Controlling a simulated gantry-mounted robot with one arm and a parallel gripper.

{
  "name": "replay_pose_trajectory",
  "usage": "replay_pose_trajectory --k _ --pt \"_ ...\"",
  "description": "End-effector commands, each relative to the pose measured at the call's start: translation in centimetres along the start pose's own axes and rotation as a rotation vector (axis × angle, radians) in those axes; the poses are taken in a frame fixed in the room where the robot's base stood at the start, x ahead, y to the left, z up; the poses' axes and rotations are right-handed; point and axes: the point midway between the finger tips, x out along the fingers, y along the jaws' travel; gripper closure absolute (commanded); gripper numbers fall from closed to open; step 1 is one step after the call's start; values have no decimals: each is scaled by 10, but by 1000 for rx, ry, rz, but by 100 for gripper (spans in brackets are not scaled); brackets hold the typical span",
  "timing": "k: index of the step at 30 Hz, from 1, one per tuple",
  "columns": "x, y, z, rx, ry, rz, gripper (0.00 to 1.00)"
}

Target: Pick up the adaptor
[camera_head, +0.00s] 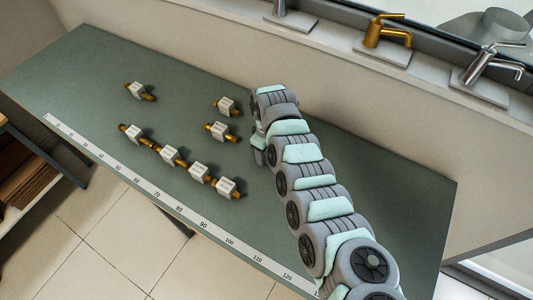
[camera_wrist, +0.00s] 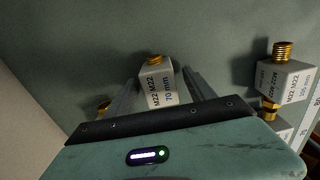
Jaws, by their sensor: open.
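Several adaptors with brass threaded ends and white label blocks lie on the green table. In the head view, one (camera_head: 139,90) is at the far left, two (camera_head: 226,106) (camera_head: 220,131) lie near my arm, and a row (camera_head: 170,154) runs along the ruler. My gripper (camera_head: 259,156) is at the arm's end, right of the adaptors, its fingers hardly visible. In the wrist view my gripper (camera_wrist: 160,82) is open, and an adaptor (camera_wrist: 157,86) marked M22 M22 70 mm shows between the two fingers. Its lower part is hidden by the gripper body. I cannot tell whether the fingers touch it.
In the wrist view another M22 M22 adaptor (camera_wrist: 283,80) stands to the right, with one more partly hidden below it. A white ruler strip (camera_head: 190,217) edges the table (camera_head: 400,187). Taps (camera_head: 384,36) stand on the ledge behind. The table's right end is clear.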

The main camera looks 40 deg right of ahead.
Motion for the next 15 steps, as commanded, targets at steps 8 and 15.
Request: replay_pose_trajectory --k 8,15 --pt "0 0 0 0 0 -1 56" --pt "0 0 0 1 0 -1 76"
